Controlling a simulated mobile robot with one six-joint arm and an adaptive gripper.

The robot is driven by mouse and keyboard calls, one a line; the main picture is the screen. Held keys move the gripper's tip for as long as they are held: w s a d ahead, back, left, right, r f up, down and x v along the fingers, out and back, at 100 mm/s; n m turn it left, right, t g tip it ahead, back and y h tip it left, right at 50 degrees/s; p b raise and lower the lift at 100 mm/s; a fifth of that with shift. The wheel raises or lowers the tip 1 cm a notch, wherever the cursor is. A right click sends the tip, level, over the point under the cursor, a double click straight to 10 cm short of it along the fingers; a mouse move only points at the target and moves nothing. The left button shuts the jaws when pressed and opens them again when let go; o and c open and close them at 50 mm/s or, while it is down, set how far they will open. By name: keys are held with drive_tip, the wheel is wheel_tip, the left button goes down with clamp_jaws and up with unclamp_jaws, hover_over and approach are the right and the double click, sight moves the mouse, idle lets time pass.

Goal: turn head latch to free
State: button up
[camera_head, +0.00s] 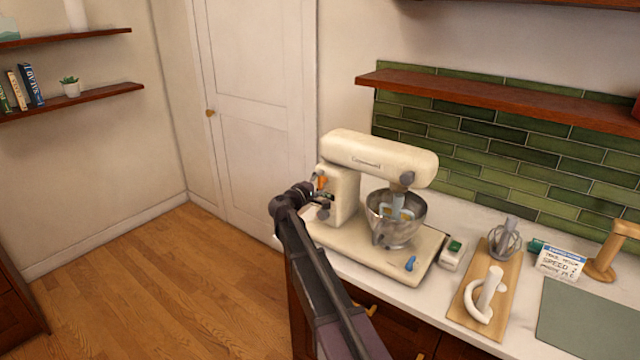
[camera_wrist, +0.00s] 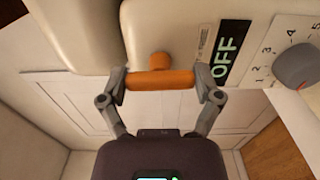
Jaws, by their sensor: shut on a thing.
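A cream stand mixer (camera_head: 375,158) stands on the counter with its head down over a steel bowl (camera_head: 396,217). The orange head latch (camera_wrist: 160,80) is on the side of the mixer's column; it also shows small in the head view (camera_head: 321,182). In the wrist view the latch is a bar lying across the picture, with a round orange knob above its middle. My gripper (camera_wrist: 161,83) has one finger at each end of the bar and is shut on it. In the head view my arm hides part of the column.
An "OFF" label (camera_wrist: 229,52) and a grey speed dial (camera_wrist: 297,66) sit right of the latch. A wooden board (camera_head: 468,310) with a whisk (camera_head: 505,240) and a white dough hook (camera_head: 488,297) lies right of the mixer. A card (camera_head: 560,264) stands behind.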

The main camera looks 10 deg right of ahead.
idle(0.5)
drive_tip(key=o, duration=0.9)
drive_tip(key=shift+s+a, duration=0.1)
drive_tip(key=v, duration=1.1)
drive_tip(key=shift+s+a, duration=0.3)
